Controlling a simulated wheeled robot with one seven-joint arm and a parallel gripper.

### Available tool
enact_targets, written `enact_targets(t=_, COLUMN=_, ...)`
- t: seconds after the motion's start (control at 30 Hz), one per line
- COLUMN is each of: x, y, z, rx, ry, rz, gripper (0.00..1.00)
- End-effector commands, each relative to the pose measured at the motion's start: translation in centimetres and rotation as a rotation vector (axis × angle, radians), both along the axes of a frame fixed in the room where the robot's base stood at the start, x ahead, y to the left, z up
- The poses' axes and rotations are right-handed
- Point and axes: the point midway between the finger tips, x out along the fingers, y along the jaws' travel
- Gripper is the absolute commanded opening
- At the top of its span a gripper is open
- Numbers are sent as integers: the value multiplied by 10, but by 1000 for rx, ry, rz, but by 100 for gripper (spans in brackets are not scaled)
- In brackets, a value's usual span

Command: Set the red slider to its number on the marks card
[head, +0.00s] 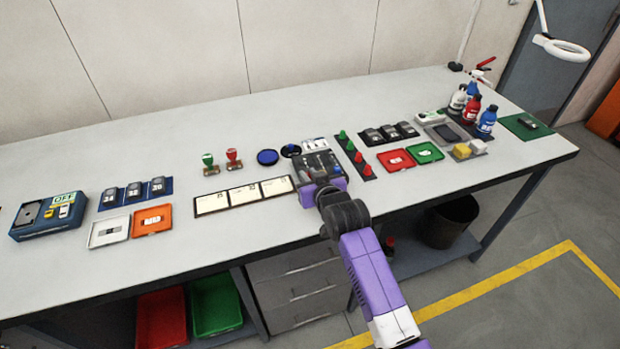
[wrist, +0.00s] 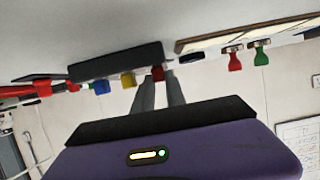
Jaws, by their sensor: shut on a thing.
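The dark slider box (head: 303,168) stands near the middle of the bench in the head view, partly hidden by my gripper (head: 322,188) at its front. In the wrist view its dark side (wrist: 112,62) shows with blue (wrist: 101,87), yellow (wrist: 127,79) and red knobs in a row. The red slider's knob (wrist: 158,73) is between the tips of my gripper (wrist: 158,79), which is shut on it. A small white card (head: 315,145) stands just behind the box; it may be the marks card, but its writing is too small to read.
Three white cards (head: 243,195) lie left of the box. Red (head: 234,159) and green stamps (head: 208,163) stand behind them. A strip with green and red pegs (head: 355,155) lies close on the right. The bench's front strip is clear.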

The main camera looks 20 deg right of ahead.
Motion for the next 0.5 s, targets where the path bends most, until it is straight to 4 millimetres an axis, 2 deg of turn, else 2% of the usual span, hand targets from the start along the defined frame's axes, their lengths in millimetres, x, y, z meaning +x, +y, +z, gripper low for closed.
enact_targets(t=0.3, x=55, y=0, z=-6, rx=0, ry=-1, rz=0, gripper=0)
enact_targets(t=0.5, x=73, y=0, z=-3, rx=-1, ry=2, rz=0, gripper=0)
